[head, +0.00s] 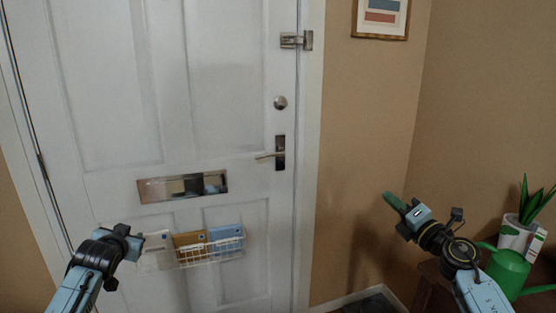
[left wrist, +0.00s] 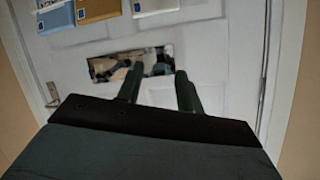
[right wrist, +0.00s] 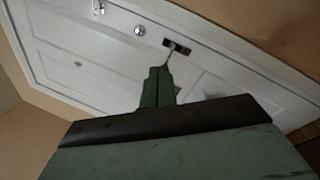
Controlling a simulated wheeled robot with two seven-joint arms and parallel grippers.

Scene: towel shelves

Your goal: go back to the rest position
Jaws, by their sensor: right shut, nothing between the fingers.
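My left gripper (head: 137,241) is at the lower left in the head view, in front of the white door. In the left wrist view its two green fingers (left wrist: 158,90) stand apart with nothing between them. My right gripper (head: 391,199) is at the right in the head view, in front of the tan wall, its green fingers pointing up and to the left. In the right wrist view its fingers (right wrist: 158,85) are together and hold nothing.
The closed white door (head: 105,85) has a lever handle (head: 279,153), a mail slot (head: 183,187) and a wire basket (head: 212,253) with envelopes. A green watering can (head: 508,271) and a potted plant (head: 522,234) stand close to my right arm.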

